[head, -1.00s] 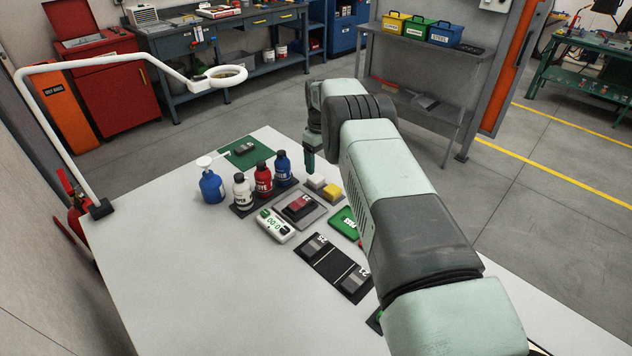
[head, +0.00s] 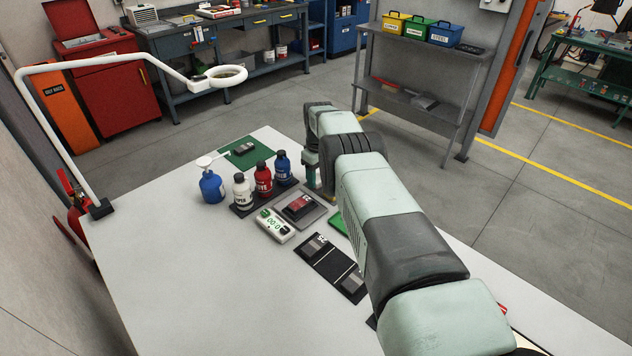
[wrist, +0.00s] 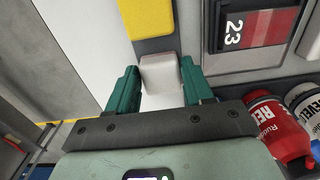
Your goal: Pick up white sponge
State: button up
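The white sponge (wrist: 161,73) is a small pale block. In the wrist view it sits between the two teal fingers of my gripper (wrist: 160,72). The fingers stand wide apart, one on each side of it, and I cannot make out a firm grip. In the head view my gripper (head: 311,176) is low at the table's far right edge, beyond the bottles. There my own arm hides the white sponge.
A yellow sponge (wrist: 147,18) lies just beyond the white one. A grey tray with a red and black block (head: 299,206) is near. Bottles (head: 264,180) stand on a dark mat to the left. The table's front left (head: 190,280) is clear.

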aim_at(318, 179)
jog(key=c, duration=0.7)
jog(key=shift+o, duration=0.2)
notch_tip(318, 179, up, 10)
